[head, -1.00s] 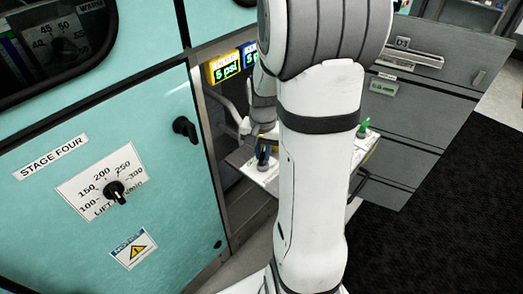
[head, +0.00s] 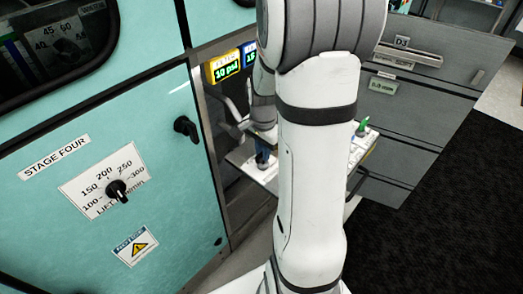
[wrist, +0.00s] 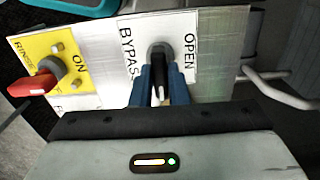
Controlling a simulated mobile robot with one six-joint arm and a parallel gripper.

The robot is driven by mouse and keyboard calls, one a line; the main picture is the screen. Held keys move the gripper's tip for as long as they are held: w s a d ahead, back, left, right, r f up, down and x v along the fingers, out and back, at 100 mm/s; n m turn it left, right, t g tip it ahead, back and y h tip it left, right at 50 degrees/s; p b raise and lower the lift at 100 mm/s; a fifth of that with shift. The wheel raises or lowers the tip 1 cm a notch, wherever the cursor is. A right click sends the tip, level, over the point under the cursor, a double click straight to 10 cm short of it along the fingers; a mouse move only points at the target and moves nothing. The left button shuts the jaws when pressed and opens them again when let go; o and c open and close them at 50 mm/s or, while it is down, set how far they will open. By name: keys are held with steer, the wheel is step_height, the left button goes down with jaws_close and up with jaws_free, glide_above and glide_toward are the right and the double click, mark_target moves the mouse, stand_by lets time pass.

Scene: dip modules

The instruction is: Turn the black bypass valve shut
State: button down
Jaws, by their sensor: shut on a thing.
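The black bypass valve (wrist: 160,52) sits on a white plate (wrist: 128,22) lettered BYPASS and OPEN in the wrist view. Its lever points toward my gripper, down in the picture, between the two blue fingers. My gripper (wrist: 161,88) is shut on the lever. In the head view my gripper (head: 262,149) is small and partly behind my arm, at the left part of the valve panel (head: 240,157). The far end of the lever is partly hidden by the fingers.
A red rinse valve (wrist: 35,84) on a yellow plate (wrist: 60,48) is left of the bypass valve. A bent metal rail (wrist: 280,90) is to the right. A yellow-framed display (head: 226,66) reads 10 psi. Grey drawers (head: 420,110) stand right of the panel.

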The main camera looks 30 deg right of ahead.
steer(key=c, duration=1.4)
jaws_free()
step_height(320, 180, up, 8)
steer(key=shift+f+p, duration=0.1)
steer(key=shift+p, duration=0.65)
steer(key=shift+r, duration=0.25)
steer(key=s+a+r+n+t+p, duration=0.1)
steer(key=s+a+r+n+p, duration=0.4)
steer(key=s+a+r+n, duration=0.1)
steer(key=s+a+r+n+t+p, duration=0.1)
steer(key=s+a+r+n+p, duration=0.4)
steer(key=r+n, duration=0.3)
step_height(320, 180, up, 3)
steer(key=shift+s+a+f+t+p, duration=0.1)
steer(key=shift+s+a+t+p, duration=0.25)
steer(key=shift+s+a, duration=0.3)
